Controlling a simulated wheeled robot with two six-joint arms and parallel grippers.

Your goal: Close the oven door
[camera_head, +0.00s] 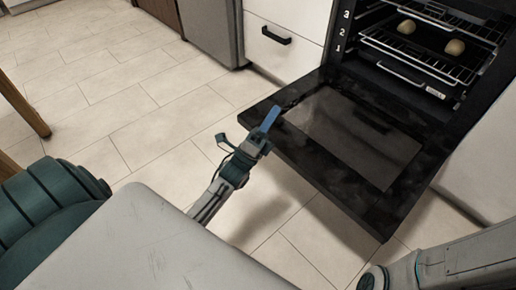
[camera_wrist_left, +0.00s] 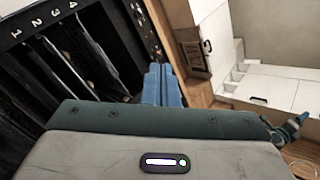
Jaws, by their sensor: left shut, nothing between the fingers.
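The oven door (camera_head: 345,140) is folded down wide open, its dark inner face and glass pane turned up. The oven cavity (camera_head: 420,45) behind it is open, with wire racks inside; the numbered rack levels also show in the left wrist view (camera_wrist_left: 75,45). My left gripper (camera_head: 269,121) is shut and empty, its blue fingers at the door's outer left corner. I cannot tell if they touch the door. The blue fingers also show in the left wrist view (camera_wrist_left: 162,85). My right gripper is out of view; only a piece of my right arm shows at lower right.
Two roundish food pieces (camera_head: 454,47) lie on an oven rack. A white drawer with a black handle (camera_head: 276,35) stands left of the oven. A wooden leg (camera_head: 22,105) stands at far left. The tiled floor (camera_head: 140,105) left of the door is clear.

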